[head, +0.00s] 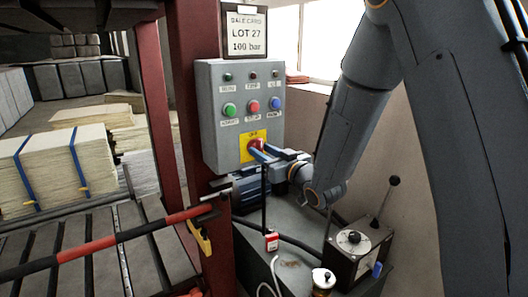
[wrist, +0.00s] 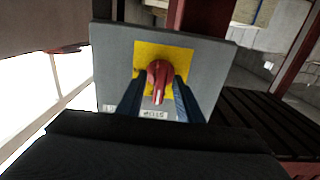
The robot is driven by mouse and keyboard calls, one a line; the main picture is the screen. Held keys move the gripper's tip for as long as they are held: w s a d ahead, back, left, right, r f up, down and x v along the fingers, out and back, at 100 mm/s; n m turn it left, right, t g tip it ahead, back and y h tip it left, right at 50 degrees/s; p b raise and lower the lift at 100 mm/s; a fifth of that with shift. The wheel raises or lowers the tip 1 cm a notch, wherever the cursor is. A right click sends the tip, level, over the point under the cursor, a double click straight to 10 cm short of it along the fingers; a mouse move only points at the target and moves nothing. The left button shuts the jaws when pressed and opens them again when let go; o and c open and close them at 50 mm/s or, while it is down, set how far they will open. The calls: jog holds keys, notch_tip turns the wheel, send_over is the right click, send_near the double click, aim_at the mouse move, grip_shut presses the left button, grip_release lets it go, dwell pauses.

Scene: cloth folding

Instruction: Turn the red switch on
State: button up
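The red switch (head: 254,145) is a rotary knob on a yellow plate (head: 244,153), low on the front of a grey control box (head: 212,120). A label above it reads "OFF". In the wrist view, the red switch (wrist: 157,78) has its handle pointing down the picture, over the yellow plate (wrist: 143,52). My gripper (head: 261,152) is at the switch, with its blue-grey fingers reaching to it. In the wrist view, the fingers stand on either side of the handle, with narrow gaps of yellow showing. Whether either finger touches it is unclear.
Green (head: 230,110), red (head: 253,107) and blue (head: 275,104) push buttons sit above the switch. A red post (head: 188,90) stands left of the box. A motor and a small lever box (head: 357,245) are below. A red-and-black bar (head: 100,245) crosses the lower left.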

grip_shut()
jog(key=m, duration=0.4)
jog(key=shift+m, duration=0.4)
jog(key=m, duration=0.4)
jog(key=shift+m, duration=0.3)
jog(key=m+p, duration=0.1)
jog(key=m, duration=0.3)
jog(key=shift+m, duration=0.3)
jog(key=shift+d+m+p, duration=0.1)
jog(key=shift+m+p, duration=0.5)
jog(key=shift+m, duration=1.4)
